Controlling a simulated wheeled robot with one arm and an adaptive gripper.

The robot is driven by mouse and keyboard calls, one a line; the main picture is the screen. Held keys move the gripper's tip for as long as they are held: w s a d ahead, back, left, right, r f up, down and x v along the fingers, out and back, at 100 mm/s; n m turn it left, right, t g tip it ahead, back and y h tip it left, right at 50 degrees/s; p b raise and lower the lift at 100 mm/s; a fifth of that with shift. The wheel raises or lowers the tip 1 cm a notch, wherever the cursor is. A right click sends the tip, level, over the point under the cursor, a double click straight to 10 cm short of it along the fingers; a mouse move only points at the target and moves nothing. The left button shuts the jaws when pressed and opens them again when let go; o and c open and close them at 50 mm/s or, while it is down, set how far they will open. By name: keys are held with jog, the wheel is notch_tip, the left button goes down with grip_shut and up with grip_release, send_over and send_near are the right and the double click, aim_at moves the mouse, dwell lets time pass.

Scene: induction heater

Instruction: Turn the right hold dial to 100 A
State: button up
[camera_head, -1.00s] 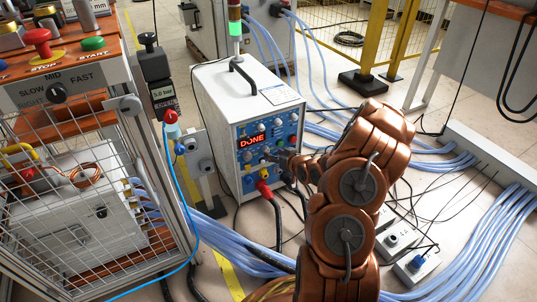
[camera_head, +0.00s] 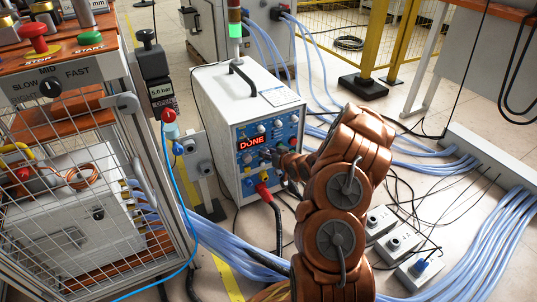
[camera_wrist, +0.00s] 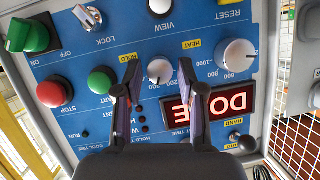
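The white heater unit (camera_head: 222,115) stands on the floor in the head view, with a blue front panel and a red display (camera_head: 250,142) reading DONE. In the wrist view the panel is upside down. The hold dial (camera_wrist: 160,70), a white knob by a yellow HOLD tag, sits between my fingertips. The larger heat dial (camera_wrist: 237,56) is to its right. My gripper (camera_wrist: 162,74) is open, one finger on each side of the hold dial, with gaps visible. I cannot read the dial's exact setting. In the head view my gripper (camera_head: 272,157) hides that part of the panel.
Red (camera_wrist: 52,92) and green (camera_wrist: 101,82) buttons and a lock switch (camera_wrist: 88,17) are close by on the panel. A caged bench (camera_head: 75,190) stands left. Cables run over the floor, and power sockets (camera_head: 395,240) lie right of my arm.

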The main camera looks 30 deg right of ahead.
grip_shut()
jog(key=shift+a, duration=0.1)
jog(key=n+p, duration=0.1)
jog(key=n+h+p, duration=0.1)
jog(key=shift+a+r+h+p, duration=0.1)
jog(key=shift+r+h+p, duration=0.1)
jog(key=shift+h+p, duration=0.1)
jog(key=shift+a+f+n+t+h+p, duration=0.2)
jog(key=shift+n+h+p, duration=0.7)
jog(key=shift+n, duration=0.85)
jog(key=shift+a+f+n+t+h+p, duration=0.2)
jog(key=shift+n+h+p, duration=0.4)
jog(key=shift+n+h, duration=0.9)
jog(key=shift+d+f+n+t+h+p, duration=0.1)
jog(key=shift+n+t+h+p, duration=0.45)
jog(key=shift+n, duration=1.5)
jog(key=shift+w+h, duration=0.1)
jog(key=shift+h, duration=0.15)
jog(key=shift+o, duration=1.8)
grip_release()
